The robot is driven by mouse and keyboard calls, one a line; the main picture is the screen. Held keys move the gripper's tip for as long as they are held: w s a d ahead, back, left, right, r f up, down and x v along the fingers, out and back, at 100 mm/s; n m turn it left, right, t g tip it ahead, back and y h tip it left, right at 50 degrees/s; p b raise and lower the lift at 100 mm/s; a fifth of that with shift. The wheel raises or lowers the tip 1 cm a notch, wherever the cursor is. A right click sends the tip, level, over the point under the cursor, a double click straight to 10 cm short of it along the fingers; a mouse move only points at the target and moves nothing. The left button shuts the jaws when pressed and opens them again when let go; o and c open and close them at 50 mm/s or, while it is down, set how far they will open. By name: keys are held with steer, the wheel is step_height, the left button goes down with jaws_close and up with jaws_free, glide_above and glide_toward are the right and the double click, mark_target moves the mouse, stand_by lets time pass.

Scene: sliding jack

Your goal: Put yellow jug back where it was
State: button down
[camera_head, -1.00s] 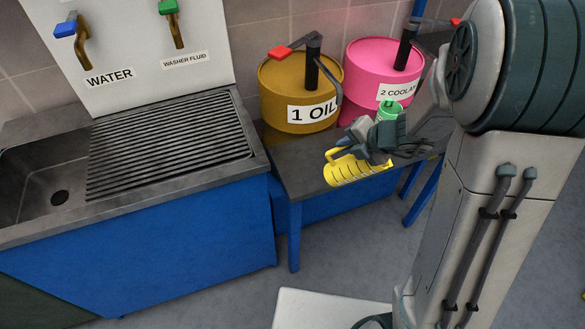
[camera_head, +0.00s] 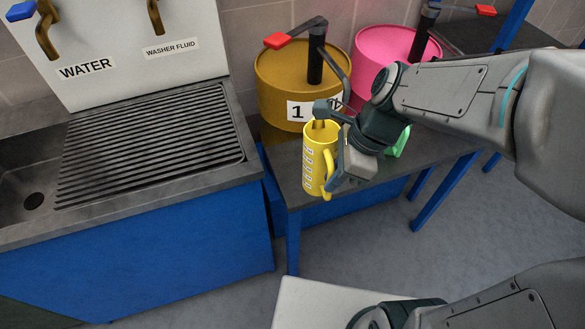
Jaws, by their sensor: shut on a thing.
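The yellow jug (camera_head: 315,165) is upright at the left front of the small dark-topped table, below the oil drum. White markings run down its side and its handle faces right. My gripper (camera_head: 334,172) is at the jug's right side, shut on it by the handle. My wrist hides part of the handle and the fingertips. I cannot tell whether the jug's base touches the tabletop or is held slightly above it.
The brown oil drum (camera_head: 290,82) and pink coolant drum (camera_head: 385,60) stand behind. A green object (camera_head: 398,143) is partly hidden by my wrist. The ribbed drainboard (camera_head: 150,150) with a sink is at left. The table (camera_head: 420,150) has bare room at right.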

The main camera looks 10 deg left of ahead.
mark_target(308, 159)
steer(key=w+a+f, duration=0.2)
steer(key=w, duration=0.1)
steer(key=w+a+f+n, duration=0.1)
steer(key=w+a+f, duration=0.1)
steer(key=w, duration=0.1)
steer(key=w+a+f+n+b, duration=0.1)
steer(key=w+a+f, duration=0.1)
steer(key=f, duration=0.1)
steer(key=shift+w+a, duration=0.1)
steer(key=shift+w, duration=0.3)
steer(key=shift+f+b, duration=0.3)
steer(key=shift+f, duration=1.75)
steer(key=c, duration=1.5)
jaws_free()
steer(key=shift+o, duration=0.2)
